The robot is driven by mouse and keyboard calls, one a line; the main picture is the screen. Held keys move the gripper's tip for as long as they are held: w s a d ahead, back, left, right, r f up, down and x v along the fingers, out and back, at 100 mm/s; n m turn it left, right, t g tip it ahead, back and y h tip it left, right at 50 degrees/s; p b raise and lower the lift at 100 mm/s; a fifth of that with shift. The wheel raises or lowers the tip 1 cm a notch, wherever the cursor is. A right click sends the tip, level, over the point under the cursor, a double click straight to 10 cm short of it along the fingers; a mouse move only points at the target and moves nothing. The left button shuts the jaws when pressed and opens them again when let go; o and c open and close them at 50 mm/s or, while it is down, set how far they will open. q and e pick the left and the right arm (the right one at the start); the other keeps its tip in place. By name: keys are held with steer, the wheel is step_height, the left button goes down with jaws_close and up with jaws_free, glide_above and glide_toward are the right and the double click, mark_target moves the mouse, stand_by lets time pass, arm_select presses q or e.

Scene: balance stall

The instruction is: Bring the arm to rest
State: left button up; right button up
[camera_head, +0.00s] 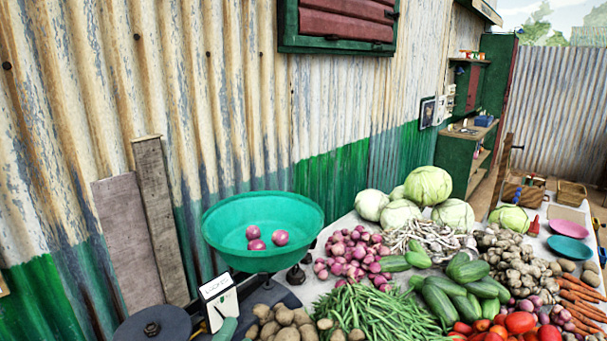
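Neither of my arms nor grippers shows in the head view. A balance stands at the lower left. Its green pan (222,228) is raised and holds three red onions (281,238). A dark round plate (128,334) with a small dark knobbed piece (152,328) on it sits lower, to the left of the green pan, cut by the bottom edge. A small white lettered card (217,288) stands between them. The balance's beam is mostly hidden or out of frame.
Small dark weights (296,275) stand right of the pan. Red onions (350,255), green beans (370,315), potatoes (285,325), cucumbers (445,300), cabbages (428,186) and tomatoes (520,322) crowd the table. A corrugated wall (240,110) with leaning planks (160,215) closes the back.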

arm_select(q)
steer(key=s+d+f+m+g+h, duration=0.1)
steer(key=s+d+f+m+g, duration=0.1)
steer(key=s+f+m+g, duration=0.45)
steer(key=s+d+f+m+g+h, duration=0.15)
steer(key=s+f+m+g, duration=0.25)
steer(key=f+m, duration=0.45)
steer(key=s+a+f+m+g+y, duration=0.3)
steer(key=s+a+y, duration=0.1)
steer(key=s+a, duration=0.2)
steer(key=s+a+f+m+g+y, duration=0.2)
steer(key=s+a+f+g+y, duration=0.15)
steer(key=s+a, duration=0.3)
step_height(320, 180, down, 26)
steer(key=s, duration=0.2)
steer(key=s+a+f+g, duration=0.2)
steer(key=s+f, duration=1.4)
steer(key=shift+s+f, duration=0.2)
steer(key=shift+f, duration=0.2)
